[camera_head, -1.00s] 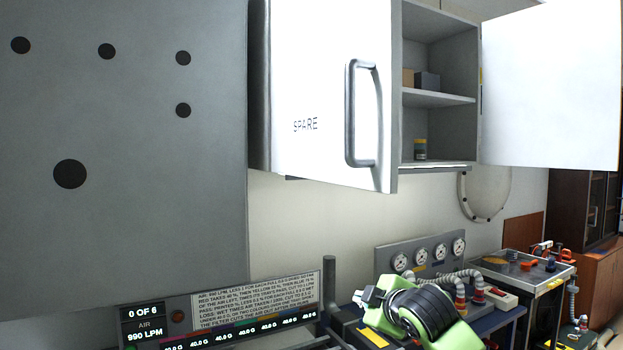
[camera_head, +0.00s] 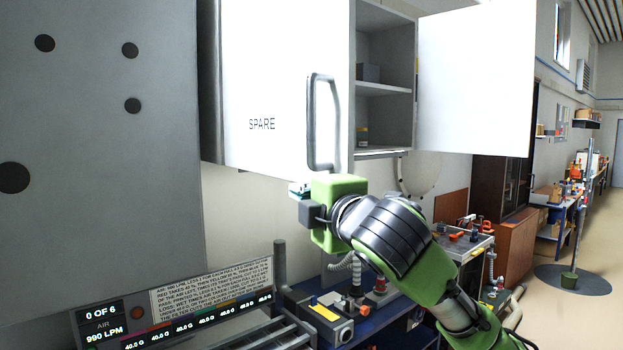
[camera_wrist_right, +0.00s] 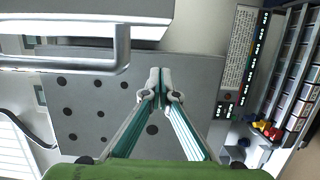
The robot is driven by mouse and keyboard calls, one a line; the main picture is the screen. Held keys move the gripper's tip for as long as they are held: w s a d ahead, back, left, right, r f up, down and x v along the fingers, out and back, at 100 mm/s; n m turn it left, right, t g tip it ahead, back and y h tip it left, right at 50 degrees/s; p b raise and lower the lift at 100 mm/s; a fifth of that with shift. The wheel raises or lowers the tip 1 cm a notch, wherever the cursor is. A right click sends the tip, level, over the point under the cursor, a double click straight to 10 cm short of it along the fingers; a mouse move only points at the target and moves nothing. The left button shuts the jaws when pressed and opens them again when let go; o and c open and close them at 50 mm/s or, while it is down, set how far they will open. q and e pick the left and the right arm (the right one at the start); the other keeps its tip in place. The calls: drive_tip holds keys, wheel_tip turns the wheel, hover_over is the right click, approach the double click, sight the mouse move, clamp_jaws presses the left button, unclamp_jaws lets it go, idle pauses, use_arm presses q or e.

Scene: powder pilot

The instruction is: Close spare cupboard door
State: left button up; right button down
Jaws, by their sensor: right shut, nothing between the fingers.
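The spare cupboard door (camera_head: 270,85) is a white panel marked SPARE, with a grey bar handle (camera_head: 311,125) near its right edge. Shelves show to its right, and the door seems to stand out from the cupboard; how far is hard to tell. My right gripper (camera_head: 299,189) is just below the door's lower edge, near the handle's bottom end, mostly hidden by its green wrist. In the wrist view, my right gripper (camera_wrist_right: 160,84) is shut and empty, apart from the handle (camera_wrist_right: 122,50) at upper left. My left gripper is out of view.
A second white door (camera_head: 475,80) stands open right of the shelves (camera_head: 383,88). A grey panel with dark holes (camera_head: 100,180) fills the left. Below are a display board (camera_head: 180,305) and a cluttered blue bench (camera_head: 375,318). Open floor lies far right.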

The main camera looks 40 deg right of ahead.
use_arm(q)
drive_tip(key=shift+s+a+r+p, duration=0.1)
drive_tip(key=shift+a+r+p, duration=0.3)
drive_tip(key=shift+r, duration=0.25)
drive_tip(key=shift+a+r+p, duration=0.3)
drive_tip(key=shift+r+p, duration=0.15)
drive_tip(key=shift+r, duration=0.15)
use_arm(e)
drive_tip(key=w+d, duration=0.1)
drive_tip(key=d, duration=0.1)
drive_tip(key=w+d, duration=0.1)
drive_tip(key=d, duration=0.1)
drive_tip(key=shift+w+d, duration=0.15)
drive_tip(key=shift+w, duration=0.05)
drive_tip(key=shift+w, duration=0.1)
